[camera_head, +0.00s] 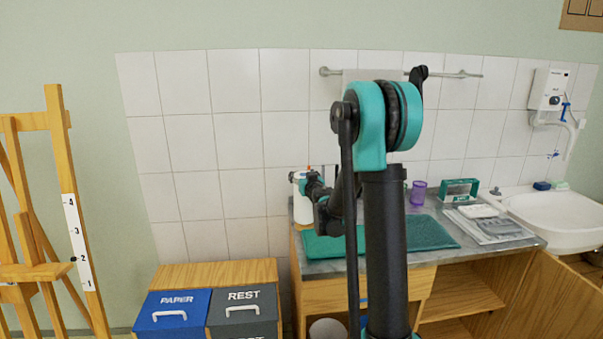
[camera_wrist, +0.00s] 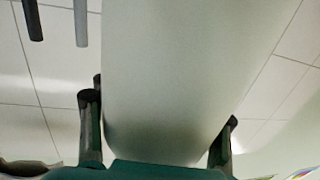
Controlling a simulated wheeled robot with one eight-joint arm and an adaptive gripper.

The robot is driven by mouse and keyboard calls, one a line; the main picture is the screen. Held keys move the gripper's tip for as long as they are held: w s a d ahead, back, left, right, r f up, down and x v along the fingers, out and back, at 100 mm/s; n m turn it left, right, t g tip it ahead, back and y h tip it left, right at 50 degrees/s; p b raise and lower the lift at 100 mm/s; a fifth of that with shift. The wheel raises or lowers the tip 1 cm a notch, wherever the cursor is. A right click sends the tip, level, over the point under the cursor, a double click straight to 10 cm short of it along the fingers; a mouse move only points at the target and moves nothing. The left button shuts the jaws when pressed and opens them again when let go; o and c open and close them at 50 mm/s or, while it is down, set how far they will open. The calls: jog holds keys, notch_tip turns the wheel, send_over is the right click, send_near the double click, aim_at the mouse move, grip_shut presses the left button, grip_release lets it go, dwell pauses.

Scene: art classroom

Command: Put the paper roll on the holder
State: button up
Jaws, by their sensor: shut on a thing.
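The white paper roll (camera_head: 302,207) is upright at the left end of the counter in the head view. My gripper (camera_head: 308,184) is at its upper part, small and partly hidden by my own arm. In the wrist view the pale roll (camera_wrist: 185,70) fills the middle, with a dark finger of my gripper (camera_wrist: 160,112) on each side of it. The gripper is shut on the roll. I cannot tell whether the roll's base touches the counter. I cannot clearly make out the holder.
A green mat (camera_head: 432,234) lies on the grey counter, with a purple cup (camera_head: 418,193) and a green box (camera_head: 459,190) behind. A rail (camera_head: 458,74) is on the tiled wall. Bins (camera_head: 170,313) stand left, a sink (camera_head: 555,212) right. An easel (camera_head: 56,150) is far left.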

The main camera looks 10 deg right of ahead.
jog(key=shift+f, duration=1.05)
jog(key=o, duration=1.9)
jog(key=shift+c, duration=0.2)
jog(key=shift+o, duration=1.4)
notch_tip(320, 180, up, 8)
